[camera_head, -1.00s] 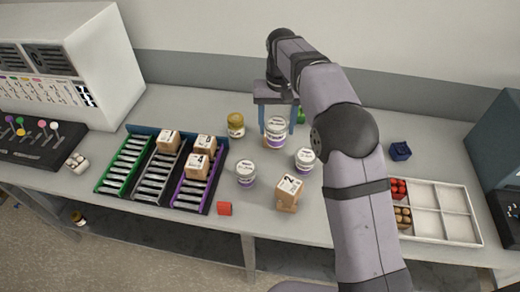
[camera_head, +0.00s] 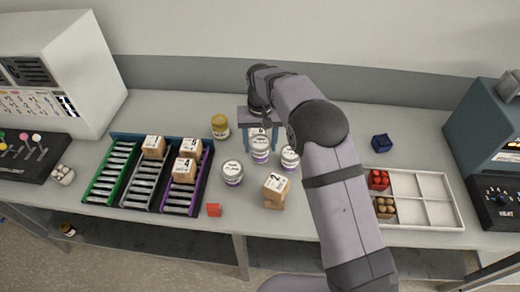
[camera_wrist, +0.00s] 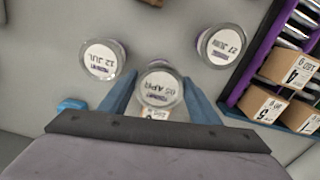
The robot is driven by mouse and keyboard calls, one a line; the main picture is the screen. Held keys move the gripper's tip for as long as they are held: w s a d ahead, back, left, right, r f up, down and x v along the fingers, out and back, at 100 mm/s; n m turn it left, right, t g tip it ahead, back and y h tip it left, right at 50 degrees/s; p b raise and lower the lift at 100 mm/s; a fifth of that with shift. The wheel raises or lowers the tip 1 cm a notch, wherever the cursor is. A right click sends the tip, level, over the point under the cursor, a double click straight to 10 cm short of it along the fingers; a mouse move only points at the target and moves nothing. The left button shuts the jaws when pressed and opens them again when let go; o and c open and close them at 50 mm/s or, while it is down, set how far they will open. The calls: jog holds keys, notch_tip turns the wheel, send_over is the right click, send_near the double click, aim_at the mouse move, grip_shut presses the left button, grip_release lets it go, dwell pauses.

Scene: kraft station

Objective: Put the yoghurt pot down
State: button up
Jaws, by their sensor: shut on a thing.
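My gripper (camera_head: 260,143) points down over the counter and is shut on a white yoghurt pot (camera_head: 260,151) with a purple band. In the wrist view the pot (camera_wrist: 160,88) stands upright between the blue fingers, its printed lid facing the camera. Whether its base touches the counter cannot be told. Two similar pots stand close by: one (camera_head: 232,172) at the front left, its lid reading 27 JUN in the wrist view (camera_wrist: 222,45), and one (camera_head: 289,158) just right, reading 12 JUL (camera_wrist: 103,60).
A yellow-lidded jar (camera_head: 220,127) stands left of my gripper. A numbered box (camera_head: 275,188) stands in front. Coloured racks (camera_head: 122,172) with boxes lie left. A white divided tray (camera_head: 431,184) and a blue block (camera_head: 381,142) are right. A red block (camera_head: 213,210) lies near the front edge.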

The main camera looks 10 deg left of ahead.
aim_at(260, 143)
jog(key=shift+f+p, duration=0.7)
jog(key=shift+f, duration=1.15)
jog(key=shift+f, duration=0.1)
jog(key=o, duration=1.2)
jog(key=shift+c, duration=0.2)
notch_tip(260, 143, up, 12)
jog(key=b, duration=0.3)
